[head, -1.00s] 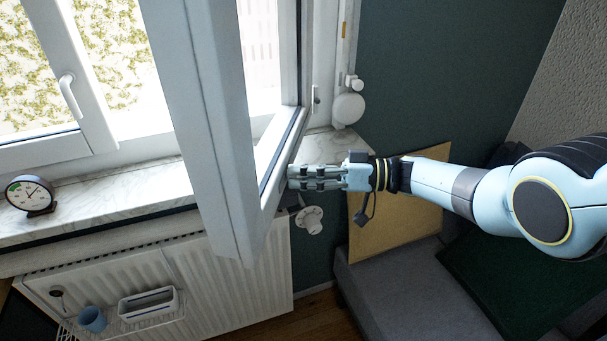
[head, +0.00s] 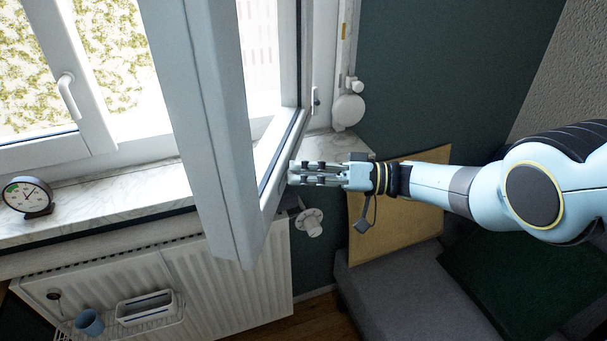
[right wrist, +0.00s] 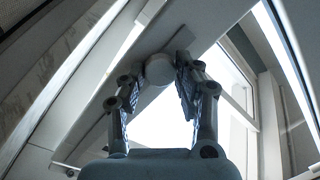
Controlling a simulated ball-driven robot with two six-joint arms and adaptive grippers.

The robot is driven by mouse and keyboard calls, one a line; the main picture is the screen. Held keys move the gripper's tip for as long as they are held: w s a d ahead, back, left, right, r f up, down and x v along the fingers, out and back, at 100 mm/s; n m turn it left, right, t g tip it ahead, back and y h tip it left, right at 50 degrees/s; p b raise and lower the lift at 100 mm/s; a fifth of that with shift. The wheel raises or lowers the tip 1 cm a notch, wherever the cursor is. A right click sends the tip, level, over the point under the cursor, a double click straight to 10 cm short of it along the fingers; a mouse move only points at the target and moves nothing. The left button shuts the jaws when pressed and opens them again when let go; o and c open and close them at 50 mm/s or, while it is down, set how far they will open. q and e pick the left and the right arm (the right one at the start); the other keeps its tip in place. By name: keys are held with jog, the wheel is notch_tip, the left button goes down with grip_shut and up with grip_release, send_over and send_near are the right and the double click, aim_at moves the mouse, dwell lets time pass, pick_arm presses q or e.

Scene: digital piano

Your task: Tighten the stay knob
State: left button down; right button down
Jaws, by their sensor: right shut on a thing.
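The stay knob (right wrist: 159,69) is a small pale round knob, seen in the right wrist view between the fingertips of my right gripper (right wrist: 168,66). The fingers are shut on its two sides. In the head view my right gripper (head: 298,173) reaches in from the right, its tips at the lower edge of the open window sash (head: 222,150). The knob is hidden there by the fingers and sash. My left gripper is not in view.
A round dial gauge (head: 27,196) stands on the marble sill (head: 110,218). Below is a white radiator (head: 215,290) with a blue cup (head: 90,322) and a white holder (head: 146,307). A grey sofa (head: 400,290) is at the lower right.

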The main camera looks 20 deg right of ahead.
jog(key=shift+s+f, duration=0.1)
jog(key=c, duration=0.9)
grip_release()
jog(key=shift+c, duration=0.2)
jog(key=v, duration=1.2)
